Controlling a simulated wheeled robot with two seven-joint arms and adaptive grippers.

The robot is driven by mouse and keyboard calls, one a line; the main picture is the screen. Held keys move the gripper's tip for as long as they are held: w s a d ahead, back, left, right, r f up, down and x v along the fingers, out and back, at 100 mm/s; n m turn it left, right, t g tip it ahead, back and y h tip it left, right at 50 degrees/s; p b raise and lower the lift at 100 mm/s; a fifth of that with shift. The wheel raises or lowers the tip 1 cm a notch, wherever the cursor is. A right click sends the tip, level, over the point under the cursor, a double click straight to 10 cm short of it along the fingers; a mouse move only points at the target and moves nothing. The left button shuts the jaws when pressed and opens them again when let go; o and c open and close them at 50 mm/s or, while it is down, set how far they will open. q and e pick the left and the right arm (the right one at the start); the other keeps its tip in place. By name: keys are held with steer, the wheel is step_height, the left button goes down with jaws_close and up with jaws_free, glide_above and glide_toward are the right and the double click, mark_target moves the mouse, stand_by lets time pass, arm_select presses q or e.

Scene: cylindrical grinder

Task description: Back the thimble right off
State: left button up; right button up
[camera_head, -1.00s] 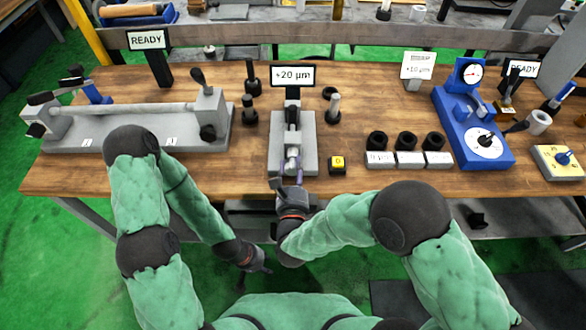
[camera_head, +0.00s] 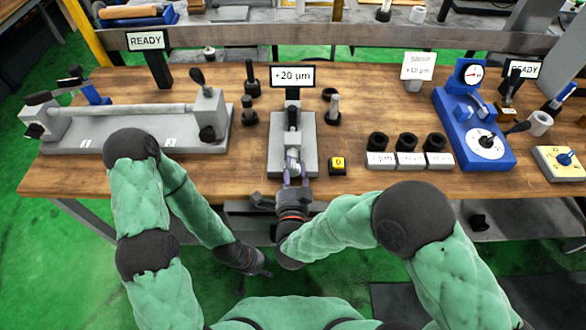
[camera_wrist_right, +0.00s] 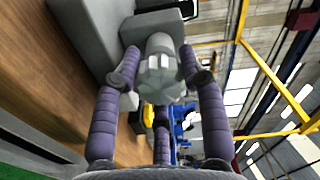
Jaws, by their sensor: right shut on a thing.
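The thimble (camera_wrist_right: 160,62) is a grey, faceted round end on the grey measuring fixture (camera_head: 279,150) at the middle of the bench; in the head view it shows small at the fixture's front (camera_head: 293,157). My right gripper (camera_head: 293,165) reaches it from the front edge. In the right wrist view its two purple fingers (camera_wrist_right: 160,78) close on the thimble from both sides. The display (camera_head: 293,76) behind the fixture reads "+20 µm". My left gripper (camera_head: 262,270) hangs low in front of the bench, empty; its finger opening is too small to judge.
A yellow-topped button block (camera_head: 337,166) stands close right of the fixture. Further right are three black rings on labelled blocks (camera_head: 409,159) and a blue dial gauge stand (camera_head: 470,120). A long grey centre bench (camera_head: 140,135) lies left.

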steer(key=n, duration=0.4)
steer(key=shift+a+n+p, duration=0.15)
steer(key=shift+n+p, duration=0.15)
steer(key=shift+n, duration=0.1)
steer(key=n, duration=0.3)
steer(key=shift+n+p, duration=0.3)
steer(key=shift+n, duration=0.1)
steer(key=n+p, duration=0.1)
steer(key=n, duration=0.4)
steer(key=shift+f, duration=0.15)
steer(key=shift+f+n+p, duration=0.1)
steer(key=shift+n+p, duration=0.25)
steer(key=shift+n, duration=0.75)
steer(key=shift+s+f, duration=0.1)
steer(key=o, duration=0.9)
steer(key=shift+r, duration=0.2)
